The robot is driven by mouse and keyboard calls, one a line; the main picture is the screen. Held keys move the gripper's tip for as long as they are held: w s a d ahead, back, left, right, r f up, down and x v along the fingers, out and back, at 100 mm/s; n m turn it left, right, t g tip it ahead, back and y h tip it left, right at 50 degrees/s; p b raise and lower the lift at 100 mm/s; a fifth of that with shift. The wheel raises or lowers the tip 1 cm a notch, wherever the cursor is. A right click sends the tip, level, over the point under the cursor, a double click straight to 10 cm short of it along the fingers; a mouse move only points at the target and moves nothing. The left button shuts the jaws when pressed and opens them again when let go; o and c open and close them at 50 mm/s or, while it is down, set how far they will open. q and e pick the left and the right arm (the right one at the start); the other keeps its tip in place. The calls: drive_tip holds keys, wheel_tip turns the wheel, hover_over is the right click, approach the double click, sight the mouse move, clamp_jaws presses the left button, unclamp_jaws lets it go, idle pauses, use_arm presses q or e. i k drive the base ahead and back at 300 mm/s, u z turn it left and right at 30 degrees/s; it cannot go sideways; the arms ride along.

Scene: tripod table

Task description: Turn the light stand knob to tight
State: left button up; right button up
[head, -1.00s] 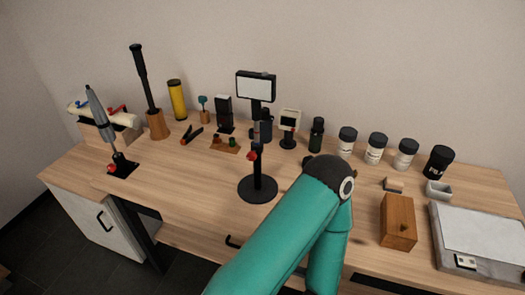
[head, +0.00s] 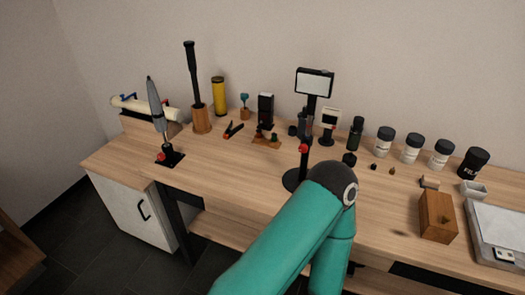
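The light stand (head: 305,165) is upright on the wooden table, left of my teal arm. It has a round black base, a black pole and a rectangular white light panel (head: 314,82) on top. A red knob (head: 303,149) sits on the pole at mid height; I cannot tell whether it is tight or loose. The arm's elbow overlaps the right part of the base in the picture. The arm enters from the bottom middle and its forearm points back down. Neither gripper shows.
A second stand with a red knob (head: 161,158) holds a grey pointed tool at left. A wooden box (head: 437,216) is at right.

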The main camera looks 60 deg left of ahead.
sight(303, 149)
drive_tip(key=u, duration=0.2)
drive_tip(key=k, duration=0.3)
drive_tip(key=u, duration=3.95)
drive_tip(key=k, duration=0.1)
drive_tip(key=z, duration=1.75)
drive_tip(key=i, duration=0.5)
drive_tip(key=z, duration=0.15)
drive_tip(key=k, duration=0.5)
drive_tip(key=u, duration=0.2)
